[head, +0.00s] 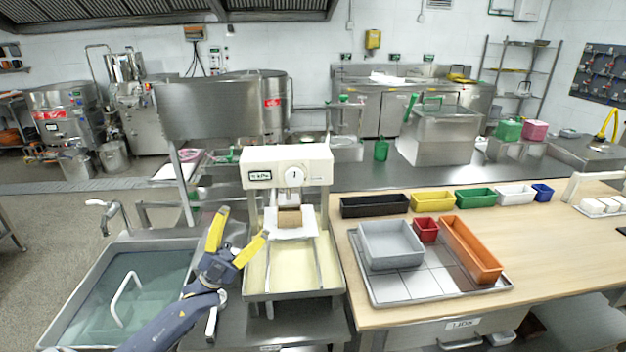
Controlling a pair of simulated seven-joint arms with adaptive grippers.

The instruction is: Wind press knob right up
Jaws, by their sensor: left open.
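The press (259,160) is a cream-coloured machine in the middle of the head view, with a small display on its front left. A round white dial or knob (294,175) with a dark mark sits on its front right; I cannot tell which of the two it is. Below it, a brown block (290,217) rests on a white plate. My left gripper (243,222) has yellow fingers spread apart and is empty. It shows in front of the press's left side, below and left of the round part. My right gripper is not in view.
A cream tray with metal rails (330,275) extends forward below the press. A water-filled sink (150,285) lies at left. At right, a wooden table (560,235) carries a grey bin (390,243), a red bin (426,229), an orange bin (470,248) and a row of coloured bins.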

